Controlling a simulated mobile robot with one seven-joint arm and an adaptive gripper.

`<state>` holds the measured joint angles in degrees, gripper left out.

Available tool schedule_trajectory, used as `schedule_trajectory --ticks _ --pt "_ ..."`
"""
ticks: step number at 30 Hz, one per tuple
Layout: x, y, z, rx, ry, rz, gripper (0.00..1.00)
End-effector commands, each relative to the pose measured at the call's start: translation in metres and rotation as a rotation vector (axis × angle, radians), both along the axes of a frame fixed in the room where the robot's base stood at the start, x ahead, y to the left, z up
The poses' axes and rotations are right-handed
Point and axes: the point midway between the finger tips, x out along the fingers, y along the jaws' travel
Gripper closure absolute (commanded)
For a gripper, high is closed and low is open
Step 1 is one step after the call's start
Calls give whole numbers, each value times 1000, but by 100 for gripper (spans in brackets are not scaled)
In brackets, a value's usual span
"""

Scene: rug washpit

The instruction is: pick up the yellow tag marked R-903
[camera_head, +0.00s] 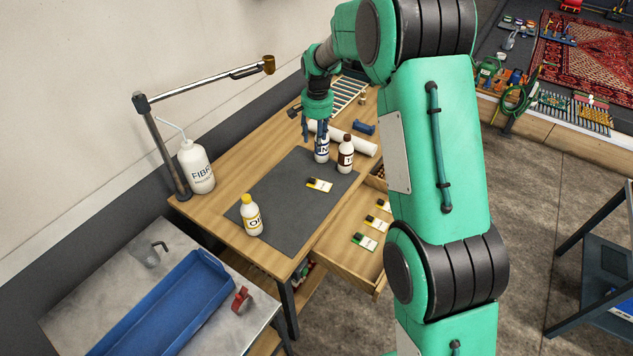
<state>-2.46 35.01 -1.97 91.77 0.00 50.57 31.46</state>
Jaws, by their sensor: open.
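A tag with yellow, white and black parts (319,185) lies flat on the dark mat (280,200). More tags lie in the open drawer: two yellowish ones (376,223) and (384,206), and a green one (364,242) in front. The markings are too small to read, so I cannot tell which is R-903. My gripper (315,140) points down, open, at the far end of the mat. It is over or beside a white bottle with a dark-blue label (322,154) and partly hides it. I cannot tell whether they touch.
A brown-labelled bottle (346,157) stands right of my gripper, with a white roll (358,144) behind. A yellow-capped bottle (250,216) stands at the mat's near left. A lamp arm (200,84) overhangs the bench's left. My arm hides part of the drawer's right side.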

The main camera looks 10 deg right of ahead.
Motion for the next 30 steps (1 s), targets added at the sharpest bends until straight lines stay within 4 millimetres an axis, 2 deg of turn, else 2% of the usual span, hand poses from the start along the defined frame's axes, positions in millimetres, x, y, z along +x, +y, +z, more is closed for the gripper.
schedule_trajectory --ticks 9,15,21,30 --pt "38 6 -71 1 54 -62 55" --pt "51 9 -103 1 74 -89 55" --pt "55 10 -115 1 81 -100 55" --pt "55 10 -116 0 81 -100 55"
